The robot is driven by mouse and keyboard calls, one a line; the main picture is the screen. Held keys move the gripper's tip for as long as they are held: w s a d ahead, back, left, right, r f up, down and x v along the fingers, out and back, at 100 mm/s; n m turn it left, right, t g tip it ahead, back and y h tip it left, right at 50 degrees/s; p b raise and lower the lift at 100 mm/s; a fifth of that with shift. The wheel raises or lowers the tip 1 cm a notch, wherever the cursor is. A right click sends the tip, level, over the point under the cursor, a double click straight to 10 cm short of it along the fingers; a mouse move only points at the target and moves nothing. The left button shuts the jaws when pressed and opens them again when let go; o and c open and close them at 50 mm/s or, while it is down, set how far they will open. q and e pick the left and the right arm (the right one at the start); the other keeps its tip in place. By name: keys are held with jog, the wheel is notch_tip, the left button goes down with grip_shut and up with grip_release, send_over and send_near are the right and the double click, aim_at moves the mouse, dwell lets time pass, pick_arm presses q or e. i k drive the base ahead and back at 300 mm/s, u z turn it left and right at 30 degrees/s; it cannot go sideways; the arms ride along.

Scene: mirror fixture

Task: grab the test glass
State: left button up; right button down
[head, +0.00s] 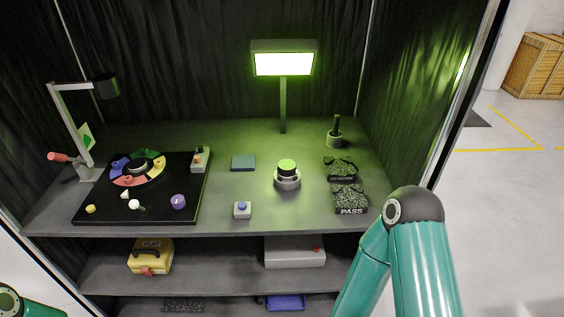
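I cannot tell for sure which thing is the test glass. A flat dark blue-grey square plate (243,163) lies on the bench, left of a round grey stand (287,182) with a bright green top (287,165). Neither gripper shows. My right arm comes in at the lower right, its elbow in front of the bench's right side, and its gripper end is out of view. Only a bit of my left arm shows in the bottom left corner.
A black board (188,210) with a colored ring (118,166) lies at left under a clamp arm (62,122). A lit lamp (283,64) stands behind. Two dark speckled trays (342,171) marked REWORK and PASS (349,198) sit right.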

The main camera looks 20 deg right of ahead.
aim_at(287, 167)
jog(key=u, duration=0.05)
jog(key=k, duration=1.05)
jog(key=z, duration=0.55)
jog(key=i, duration=1.35)
jog(key=u, duration=0.55)
